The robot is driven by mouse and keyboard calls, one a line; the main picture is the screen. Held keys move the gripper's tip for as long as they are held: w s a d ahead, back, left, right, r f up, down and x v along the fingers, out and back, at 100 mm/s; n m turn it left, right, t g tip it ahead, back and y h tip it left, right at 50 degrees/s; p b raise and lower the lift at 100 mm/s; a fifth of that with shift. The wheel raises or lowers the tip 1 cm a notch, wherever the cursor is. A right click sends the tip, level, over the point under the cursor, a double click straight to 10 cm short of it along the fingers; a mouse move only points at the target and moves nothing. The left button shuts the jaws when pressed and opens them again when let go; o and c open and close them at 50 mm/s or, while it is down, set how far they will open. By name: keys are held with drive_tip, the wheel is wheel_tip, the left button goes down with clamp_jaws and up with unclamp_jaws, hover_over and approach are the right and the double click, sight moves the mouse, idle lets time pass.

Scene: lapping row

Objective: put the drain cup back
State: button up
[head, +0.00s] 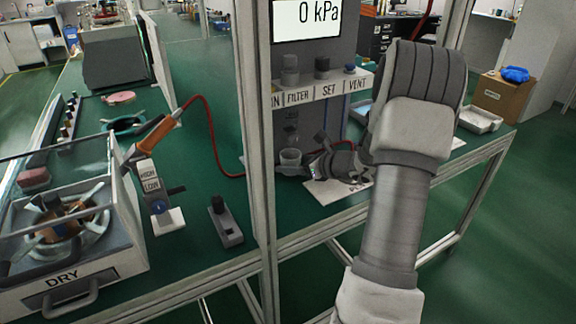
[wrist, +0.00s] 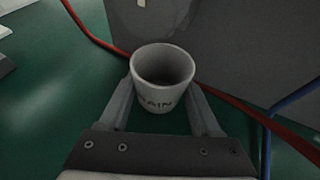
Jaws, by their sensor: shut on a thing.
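The drain cup (wrist: 160,80) is a small light grey cup with dark letters ending in "AIN" on its front. In the wrist view it sits upright between the two fingers of my gripper (wrist: 162,104), which is shut on it. I see into its open top, and the inside looks dark. In the head view the cup (head: 290,157) is below the filter bowl (head: 291,126) on the front of the grey panel unit (head: 330,50). My gripper (head: 291,171) reaches it from the right. I cannot tell whether the cup's base touches the bench.
A red hose (head: 211,140) runs along the bench behind the cup; a blue line (wrist: 268,140) shows at right in the wrist view. A frame post (head: 253,130) stands just left of the cup. A white sheet (head: 335,191) lies under my wrist. Green bench left of the post is partly clear.

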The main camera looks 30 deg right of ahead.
drive_tip(key=shift+f, duration=0.15)
drive_tip(key=o, duration=1.3)
drive_tip(key=shift+s+r, duration=0.1)
drive_tip(key=shift+r, duration=0.25)
drive_tip(key=p+v, duration=0.3)
drive_tip(key=v, duration=0.8)
drive_tip(key=shift+s+d, duration=0.1)
drive_tip(key=shift+s, duration=0.3)
drive_tip(key=shift+r, duration=0.1)
